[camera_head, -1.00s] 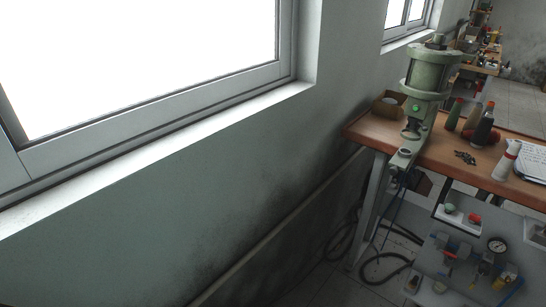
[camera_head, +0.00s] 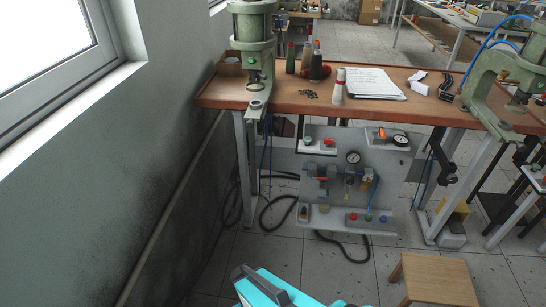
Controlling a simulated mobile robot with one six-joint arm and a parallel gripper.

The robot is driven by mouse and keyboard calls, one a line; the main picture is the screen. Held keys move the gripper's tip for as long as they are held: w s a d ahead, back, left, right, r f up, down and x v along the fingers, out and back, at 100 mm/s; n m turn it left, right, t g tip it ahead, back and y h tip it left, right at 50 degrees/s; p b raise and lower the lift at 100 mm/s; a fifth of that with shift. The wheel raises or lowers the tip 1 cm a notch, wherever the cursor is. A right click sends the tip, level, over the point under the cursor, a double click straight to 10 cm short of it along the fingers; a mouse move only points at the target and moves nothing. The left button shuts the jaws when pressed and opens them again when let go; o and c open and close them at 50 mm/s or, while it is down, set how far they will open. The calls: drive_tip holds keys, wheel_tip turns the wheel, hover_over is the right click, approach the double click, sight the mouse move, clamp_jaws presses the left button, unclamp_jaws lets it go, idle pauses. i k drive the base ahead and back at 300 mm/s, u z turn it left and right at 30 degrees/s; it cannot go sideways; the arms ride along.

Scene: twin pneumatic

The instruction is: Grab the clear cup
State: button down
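I cannot make out a clear cup in this view. The wooden-topped workbench (camera_head: 290,108) stands ahead with several bottles on it. A white bottle with a reddish band (camera_head: 339,88) stands nearer the front edge. My gripper is not in view.
Green pneumatic presses stand at the bench's left (camera_head: 252,40) and right (camera_head: 490,88). Papers (camera_head: 366,83) and small dark parts (camera_head: 309,94) lie between them. A panel with gauges (camera_head: 345,185) hangs below. A wooden stool (camera_head: 434,279) stands at lower right. Cables (camera_head: 335,243) lie on the floor.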

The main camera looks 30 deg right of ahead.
sight(325, 204)
drive_tip(key=u, duration=0.25)
drive_tip(key=k, duration=0.3)
drive_tip(key=z, duration=1.5)
drive_tip(key=i, duration=0.5)
drive_tip(key=z, duration=0.15)
